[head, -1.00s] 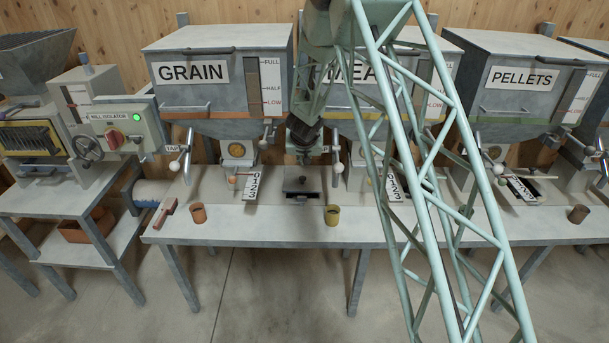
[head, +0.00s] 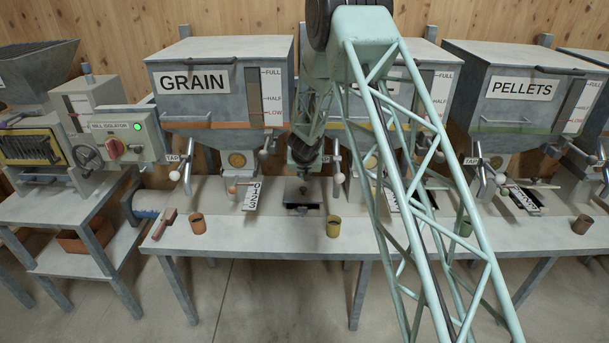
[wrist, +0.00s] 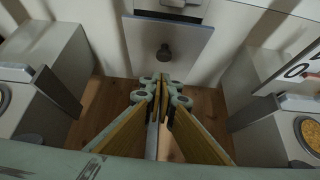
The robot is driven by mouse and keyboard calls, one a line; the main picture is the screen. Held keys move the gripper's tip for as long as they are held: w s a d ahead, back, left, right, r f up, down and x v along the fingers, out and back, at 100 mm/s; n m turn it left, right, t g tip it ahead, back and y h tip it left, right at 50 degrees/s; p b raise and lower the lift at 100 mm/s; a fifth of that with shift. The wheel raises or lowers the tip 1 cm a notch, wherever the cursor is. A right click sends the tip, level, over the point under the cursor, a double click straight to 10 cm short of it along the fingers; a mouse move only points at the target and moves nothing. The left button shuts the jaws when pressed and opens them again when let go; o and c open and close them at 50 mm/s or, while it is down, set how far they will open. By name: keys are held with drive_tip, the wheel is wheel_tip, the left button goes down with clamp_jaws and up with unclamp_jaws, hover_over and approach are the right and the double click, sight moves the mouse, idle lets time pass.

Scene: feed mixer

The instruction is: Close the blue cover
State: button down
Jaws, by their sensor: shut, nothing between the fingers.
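No cover that is clearly blue shows. A grey-blue flat plate with a dark round knob (wrist: 172,38) lies ahead of my gripper in the wrist view. In the head view what looks like the same plate (head: 296,186) sits above a dark slot on the bench, between the grain and middle hoppers. My gripper (wrist: 165,88) is shut and empty, its fingertips below the knob in the picture and apart from it. In the head view my gripper (head: 305,158) hangs above the plate, its fingertips hard to make out.
An orange cup (head: 198,224), a yellow cup (head: 333,227) and a brown cup (head: 582,224) stand along the front. A red-handled tool (head: 165,222) lies left. My arm hides part of the middle hopper.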

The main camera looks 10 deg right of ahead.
sight(304, 197)
drive_tip(key=shift+w+d+f+b, duration=0.1)
drive_tip(key=shift+w+f+b, duration=0.15)
drive_tip(key=shift+f+b, duration=0.6)
drive_tip(key=shift+w+a+f+b, duration=0.1)
drive_tip(key=shift+w+f+b, duration=0.15)
drive_tip(key=shift+f, duration=1.15)
drive_tip(key=shift+w+d+f+b, duration=0.1)
drive_tip(key=shift+w+f+b, duration=0.3)
drive_tip(key=shift+f, duration=0.7)
drive_tip(key=shift+s, duration=0.15)
drive_tip(key=shift+f, duration=0.15)
drive_tip(key=shift+s+f+b, duration=0.25)
drive_tip(key=shift+f+b, duration=0.25)
drive_tip(key=shift+f, duration=0.15)
drive_tip(key=shift+s+f+b, duration=0.3)
drive_tip(key=shift+f+b, duration=0.25)
drive_tip(key=shift+f, duration=0.15)
drive_tip(key=shift+s+f+b, duration=0.25)
drive_tip(key=shift+f+b, duration=0.25)
drive_tip(key=shift+f, duration=0.15)
drive_tip(key=shift+r+p, duration=0.3)
drive_tip(key=shift+r+p, duration=1.85)
drive_tip(key=shift+p, duration=0.1)
drive_tip(key=s+f+v, duration=0.1)
drive_tip(key=v, duration=0.8)
drive_tip(key=shift+s+a+r+p, duration=0.25)
drive_tip(key=shift+s+a+p, duration=0.05)
drive_tip(key=shift+s+p, duration=0.15)
